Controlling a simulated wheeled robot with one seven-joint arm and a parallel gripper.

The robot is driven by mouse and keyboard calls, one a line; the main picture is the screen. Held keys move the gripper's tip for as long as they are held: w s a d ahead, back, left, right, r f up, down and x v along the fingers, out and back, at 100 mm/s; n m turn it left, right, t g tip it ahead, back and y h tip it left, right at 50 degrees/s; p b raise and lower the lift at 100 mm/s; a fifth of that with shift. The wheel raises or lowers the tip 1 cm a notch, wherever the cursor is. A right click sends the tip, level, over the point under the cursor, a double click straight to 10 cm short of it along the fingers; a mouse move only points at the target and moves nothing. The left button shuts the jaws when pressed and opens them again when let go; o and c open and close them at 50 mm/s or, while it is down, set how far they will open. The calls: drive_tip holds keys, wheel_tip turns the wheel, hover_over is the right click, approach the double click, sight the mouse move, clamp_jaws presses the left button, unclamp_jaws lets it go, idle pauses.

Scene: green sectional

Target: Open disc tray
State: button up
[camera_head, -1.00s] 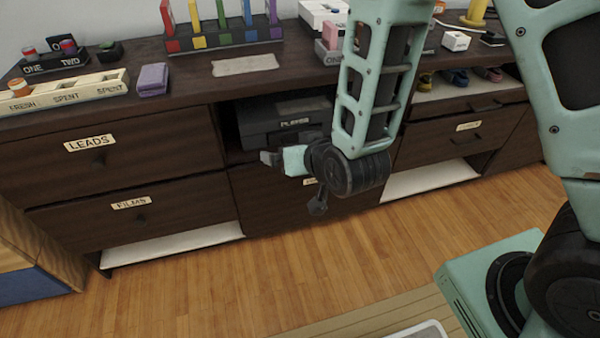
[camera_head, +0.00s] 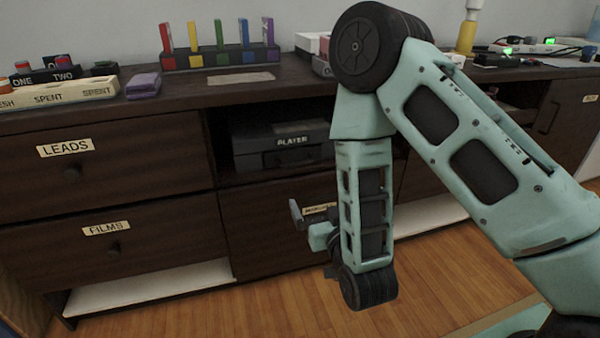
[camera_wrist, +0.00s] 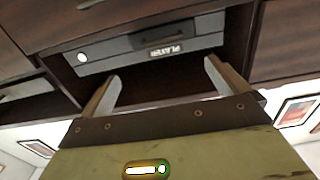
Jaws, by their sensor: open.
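The dark grey player (camera_head: 262,140) sits in the open bay of the brown cabinet, with a PLAYER label on its front. It also shows in the wrist view (camera_wrist: 120,57), where the label is upside down and a small round white spot is at the left of its front. I cannot make out an extended disc tray. My gripper (camera_head: 302,222) is in front of the cabinet, lower than the player in the head view. In the wrist view my gripper (camera_wrist: 161,77) is open and empty, its fingers apart and pointing toward the bay. No contact with the player shows.
Drawers labelled LEADS (camera_head: 72,172) and FILMS (camera_head: 113,248) are left of the bay. Another drawer (camera_head: 265,235) lies below it. A colored rack (camera_head: 218,57) and a purple block (camera_head: 143,85) stand on the cabinet top. My arm covers the bay's right side.

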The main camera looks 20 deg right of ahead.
sight(299, 164)
drive_tip(key=w+b, duration=0.4)
drive_tip(key=w, duration=1.2)
drive_tip(key=shift+r, duration=0.15)
